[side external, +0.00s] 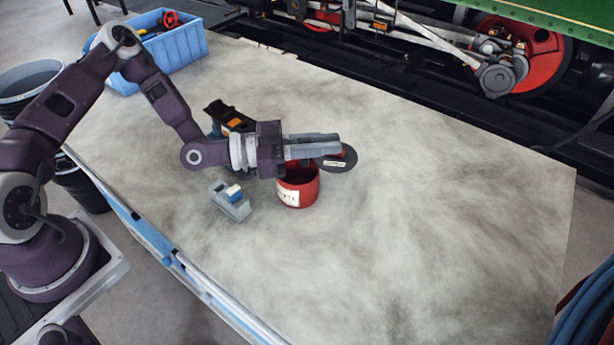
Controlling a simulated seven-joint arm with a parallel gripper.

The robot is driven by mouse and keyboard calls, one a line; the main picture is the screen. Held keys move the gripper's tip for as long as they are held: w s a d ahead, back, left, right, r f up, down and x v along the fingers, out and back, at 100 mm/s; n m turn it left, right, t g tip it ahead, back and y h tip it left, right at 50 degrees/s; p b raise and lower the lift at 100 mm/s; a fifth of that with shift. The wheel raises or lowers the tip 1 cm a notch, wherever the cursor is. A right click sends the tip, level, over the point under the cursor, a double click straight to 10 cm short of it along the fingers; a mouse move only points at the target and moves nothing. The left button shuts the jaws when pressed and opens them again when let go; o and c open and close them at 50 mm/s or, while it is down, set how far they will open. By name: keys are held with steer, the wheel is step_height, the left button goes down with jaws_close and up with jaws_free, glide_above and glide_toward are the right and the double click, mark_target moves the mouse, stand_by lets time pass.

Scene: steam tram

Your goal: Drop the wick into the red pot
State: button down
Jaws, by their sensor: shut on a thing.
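The red pot (298,188) stands upright on the pale worktop, open at the top, with a white label on its front. Its dark inside shows in part. My gripper (338,146) lies level and points right, with its grey fingers above the back of the pot's mouth. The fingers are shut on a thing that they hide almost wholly. I take it to be the wick, but I cannot make out its shape. I cannot tell how high above the rim the fingers are.
A small grey block with a blue and white top (232,200) is left of the pot. A black and orange item (228,116) stands behind my wrist. A blue crate (178,48) is back left. The worktop's right side is clear.

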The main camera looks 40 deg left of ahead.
steer(key=c, duration=1.4)
jaws_free()
steer(key=v, duration=0.7)
